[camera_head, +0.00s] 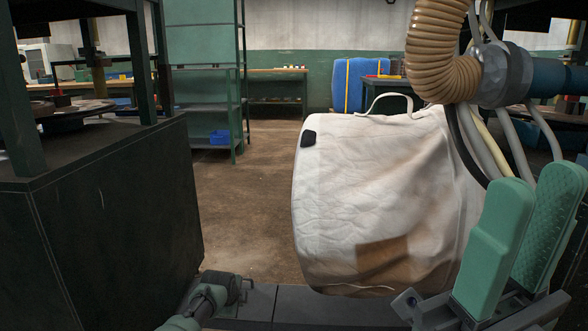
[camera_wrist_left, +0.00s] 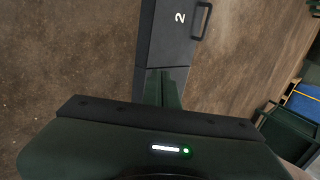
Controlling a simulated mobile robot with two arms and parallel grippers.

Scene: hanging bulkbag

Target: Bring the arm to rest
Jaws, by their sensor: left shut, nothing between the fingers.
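My right gripper (camera_head: 537,190) stands at the lower right of the head view, its two thick green fingers pointing up. A gap shows between the fingers, with nothing held in it. It is in front of the right side of the large white bulk bag (camera_head: 375,190), and I cannot tell if they touch.
A dark cabinet or machine (camera_head: 105,220) fills the left. A green shelf rack (camera_head: 205,80) stands behind it. A ribbed tan hose (camera_head: 435,50) hangs above the bag. Open floor (camera_head: 235,200) lies between cabinet and bag. A dark grey box marked 2 (camera_wrist_left: 165,35) lies beyond my left fingers.

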